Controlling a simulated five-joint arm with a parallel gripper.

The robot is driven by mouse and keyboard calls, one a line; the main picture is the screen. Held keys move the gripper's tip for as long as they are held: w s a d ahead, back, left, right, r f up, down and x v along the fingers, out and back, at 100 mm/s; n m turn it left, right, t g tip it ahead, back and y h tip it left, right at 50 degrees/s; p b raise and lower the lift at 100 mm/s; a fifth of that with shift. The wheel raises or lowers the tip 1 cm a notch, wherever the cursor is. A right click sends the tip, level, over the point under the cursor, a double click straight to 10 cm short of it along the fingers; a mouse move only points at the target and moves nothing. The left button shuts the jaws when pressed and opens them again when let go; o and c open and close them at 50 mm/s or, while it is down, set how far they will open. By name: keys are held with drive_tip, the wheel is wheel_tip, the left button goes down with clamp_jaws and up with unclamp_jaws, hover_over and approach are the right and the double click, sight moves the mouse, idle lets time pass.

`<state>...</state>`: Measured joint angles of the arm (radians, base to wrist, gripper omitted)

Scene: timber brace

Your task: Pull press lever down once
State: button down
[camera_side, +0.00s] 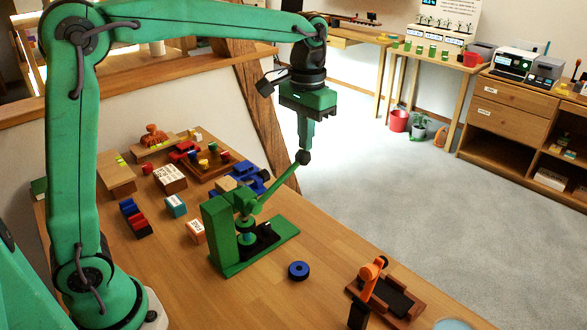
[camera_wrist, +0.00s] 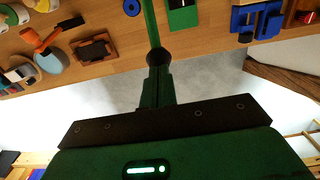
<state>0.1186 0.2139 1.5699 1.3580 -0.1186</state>
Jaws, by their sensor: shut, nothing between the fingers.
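The green press (camera_side: 222,240) stands on the wooden table, and part of it shows at the top of the wrist view (camera_wrist: 184,14). Its lever (camera_side: 280,181) slants up to the right and ends in a dark round knob (camera_side: 303,157). In the wrist view the lever (camera_wrist: 151,24) runs down to the knob (camera_wrist: 158,57), right at the fingertips. My gripper (camera_side: 307,146) points down with its fingers shut and empty, directly above the knob. The tips overlap or meet the knob in both views; I cannot tell whether they touch. The wrist view also shows the gripper (camera_wrist: 159,72).
A blue disc (camera_side: 298,270) lies in front of the press. An orange-handled device on a brown base (camera_side: 398,301) stands at the front right. Several blocks, a blue vehicle-like object (camera_side: 250,180) and a wooden tray (camera_side: 212,170) lie behind. The knob overhangs the table's far edge in the picture.

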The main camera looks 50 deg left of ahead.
drive_tip(key=shift+w+f, duration=0.15)
drive_tip(key=shift+f, duration=0.4)
drive_tip(key=shift+w+f, duration=0.15)
drive_tip(key=shift+f, duration=0.35)
idle(0.4)
drive_tip(key=shift+w+f, duration=0.1)
drive_tip(key=shift+f, duration=0.45)
drive_tip(key=shift+w+f, duration=0.15)
drive_tip(key=shift+f, duration=0.65)
drive_tip(key=shift+w+f, duration=0.1)
drive_tip(key=shift+f, duration=0.4)
idle(0.5)
drive_tip(key=shift+r, duration=0.15)
wheel_tip(320, 180, up, 14)
idle(2.4)
idle(0.4)
